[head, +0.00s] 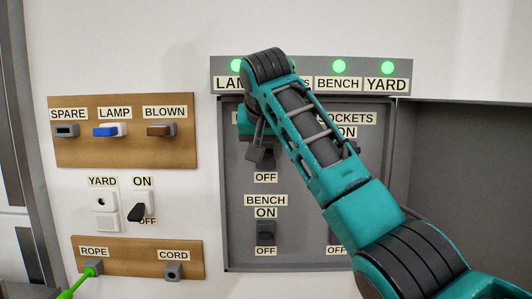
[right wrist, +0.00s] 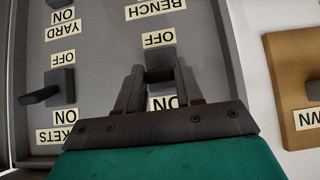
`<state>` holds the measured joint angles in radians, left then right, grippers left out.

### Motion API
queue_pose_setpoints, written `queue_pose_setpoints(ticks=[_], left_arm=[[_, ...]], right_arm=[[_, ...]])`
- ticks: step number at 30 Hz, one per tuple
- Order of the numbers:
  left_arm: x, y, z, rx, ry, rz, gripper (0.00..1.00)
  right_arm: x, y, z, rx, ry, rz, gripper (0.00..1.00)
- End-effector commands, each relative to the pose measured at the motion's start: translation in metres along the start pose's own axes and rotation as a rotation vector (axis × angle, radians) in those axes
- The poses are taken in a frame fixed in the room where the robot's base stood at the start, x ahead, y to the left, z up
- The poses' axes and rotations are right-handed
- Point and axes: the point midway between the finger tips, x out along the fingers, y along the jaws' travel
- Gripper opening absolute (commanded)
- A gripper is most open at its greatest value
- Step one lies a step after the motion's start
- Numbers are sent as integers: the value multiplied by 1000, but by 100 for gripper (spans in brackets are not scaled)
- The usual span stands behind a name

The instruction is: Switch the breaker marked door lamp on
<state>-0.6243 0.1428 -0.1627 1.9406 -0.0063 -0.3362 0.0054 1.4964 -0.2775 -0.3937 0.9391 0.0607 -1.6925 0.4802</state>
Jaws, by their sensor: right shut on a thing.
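The grey breaker panel (head: 310,240) holds several breakers, each with ON and OFF labels. The upper-left breaker (head: 266,160) has an OFF label below it; its name label is mostly hidden behind my arm, so I cannot read door lamp there. My right gripper (head: 257,143) is at this breaker. In the right wrist view, upside down, my right gripper (right wrist: 161,75) has its fingers on either side of the breaker's dark lever (right wrist: 160,62), shut on it, between the OFF and ON labels. The lever's exact tilt is hard to tell. My left gripper is out of view.
The bench breaker (head: 265,231) is below; sockets (right wrist: 60,85) is beside, its lever protruding. Green lights line the strip (head: 310,63) above. An open grey door (head: 465,180) is at right. Switches, wooden boards (head: 122,155) and a green rod or cord (head: 75,283) are at left.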

Motion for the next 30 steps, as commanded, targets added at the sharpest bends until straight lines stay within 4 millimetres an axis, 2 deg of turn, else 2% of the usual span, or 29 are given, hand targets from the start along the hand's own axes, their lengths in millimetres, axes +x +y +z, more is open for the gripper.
queue_pose_setpoints(ticks=[10,23,24,30], left_arm=[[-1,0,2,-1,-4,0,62],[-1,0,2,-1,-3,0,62],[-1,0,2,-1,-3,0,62],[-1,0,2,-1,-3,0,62]], right_arm=[[-1,0,-3,-1,-65,0,6],[-1,0,-4,0,-67,0,6],[-1,0,-4,0,-67,0,39],[-1,0,-4,1,-66,0,58]])
